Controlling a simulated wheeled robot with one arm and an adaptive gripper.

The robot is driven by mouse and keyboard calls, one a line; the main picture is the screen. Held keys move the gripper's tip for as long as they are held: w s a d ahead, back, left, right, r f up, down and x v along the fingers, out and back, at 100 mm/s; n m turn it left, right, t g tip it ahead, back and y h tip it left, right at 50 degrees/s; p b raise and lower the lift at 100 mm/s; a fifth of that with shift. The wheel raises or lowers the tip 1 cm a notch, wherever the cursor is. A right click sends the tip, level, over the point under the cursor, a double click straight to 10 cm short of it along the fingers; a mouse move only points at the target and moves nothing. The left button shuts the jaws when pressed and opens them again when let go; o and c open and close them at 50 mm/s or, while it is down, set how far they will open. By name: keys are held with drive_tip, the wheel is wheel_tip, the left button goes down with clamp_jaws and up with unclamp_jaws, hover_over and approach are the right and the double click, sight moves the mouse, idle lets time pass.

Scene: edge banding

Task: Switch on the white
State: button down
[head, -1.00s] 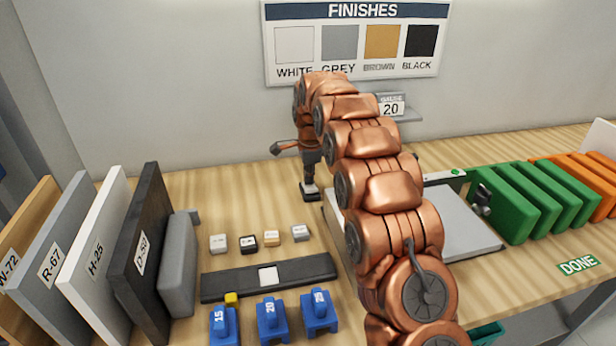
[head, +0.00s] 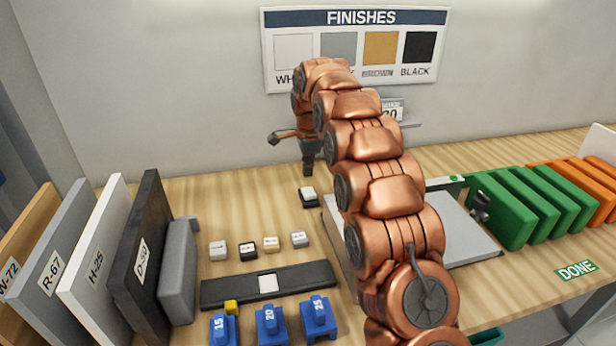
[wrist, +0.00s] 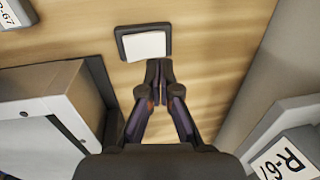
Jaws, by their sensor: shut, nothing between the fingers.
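The closed fingertips also show in the wrist view (wrist: 159,66). A small white block (head: 218,251) stands in a row of blocks, and a white square (head: 268,283) sits in a dark strip.
Upright boards (head: 95,250) stand at the left. Blue numbered pieces (head: 270,325) are at the front. A grey plate (head: 465,225) lies right of my arm, with green boards (head: 515,205) beyond. A finishes sign (head: 355,45) hangs on the wall.

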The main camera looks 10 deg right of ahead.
sight(307, 189)
wheel_tip(307, 189, up, 9)
drive_tip(key=w+p, duration=0.1)
drive_tip(key=shift+w+r+p, duration=0.15)
drive_tip(key=shift+p, duration=0.2)
idle(0.6)
idle(0.5)
drive_tip(key=s+r+n+g, duration=0.25)
drive_tip(key=s+n, duration=0.65)
drive_tip(key=s, duration=1.3)
drive_tip(key=s+f+n, duration=0.3)
drive_tip(key=s, duration=0.7)
drive_tip(key=s+f+n, duration=0.3)
drive_tip(key=s+f, duration=0.1)
drive_tip(key=s, duration=0.7)
drive_tip(key=s+f+n, duration=0.3)
drive_tip(key=s, duration=0.8)
drive_tip(key=shift+s+f+g, duration=0.2)
drive_tip(key=shift+f+g, duration=0.2)
drive_tip(key=shift+g, duration=0.05)
